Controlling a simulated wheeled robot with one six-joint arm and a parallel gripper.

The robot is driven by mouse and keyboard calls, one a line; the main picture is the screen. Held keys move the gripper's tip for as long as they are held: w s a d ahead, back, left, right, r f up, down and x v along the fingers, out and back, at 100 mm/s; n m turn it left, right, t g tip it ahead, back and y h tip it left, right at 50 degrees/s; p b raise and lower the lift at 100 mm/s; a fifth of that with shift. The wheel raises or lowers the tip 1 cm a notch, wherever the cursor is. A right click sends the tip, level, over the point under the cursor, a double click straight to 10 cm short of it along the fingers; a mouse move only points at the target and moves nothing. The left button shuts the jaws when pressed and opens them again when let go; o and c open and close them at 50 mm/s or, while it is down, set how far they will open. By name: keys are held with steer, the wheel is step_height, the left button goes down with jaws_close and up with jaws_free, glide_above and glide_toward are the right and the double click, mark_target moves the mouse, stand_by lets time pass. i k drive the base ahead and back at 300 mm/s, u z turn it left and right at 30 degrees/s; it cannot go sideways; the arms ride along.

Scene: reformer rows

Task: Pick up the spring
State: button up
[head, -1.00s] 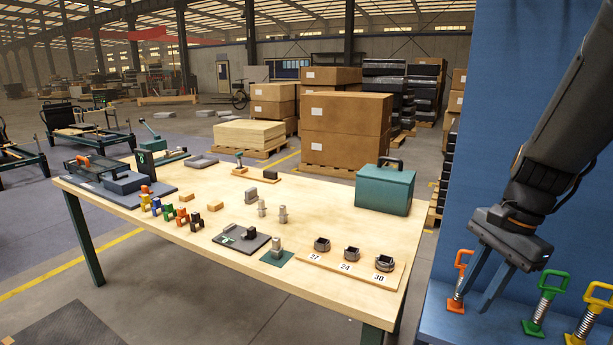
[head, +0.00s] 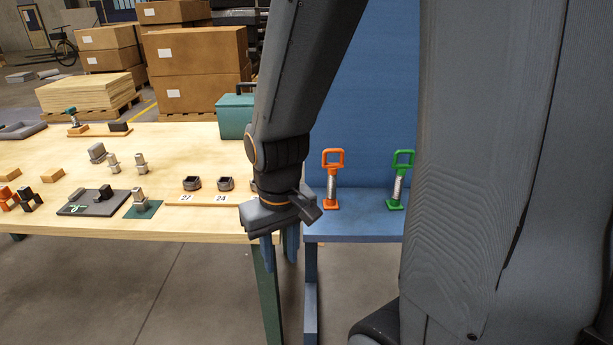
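An orange-handled spring (head: 332,180) stands upright on the blue shelf (head: 358,228), just right of my forearm. A green-handled spring (head: 400,182) stands upright farther right, beside my large arm link. My arm link hides the shelf's right part.
The wooden table (head: 80,222) holds a numbered board (head: 190,199) with dark cups, a dark plate (head: 92,207), metal pieces and a teal box (head: 236,115). Cardboard boxes (head: 195,55) stand behind. Floor in front of the table is clear.

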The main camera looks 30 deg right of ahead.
mark_target(331, 202)
steer(key=z, duration=1.6)
steer(key=k, duration=0.9)
steer(key=u, duration=0.55)
steer(key=i, duration=0.45)
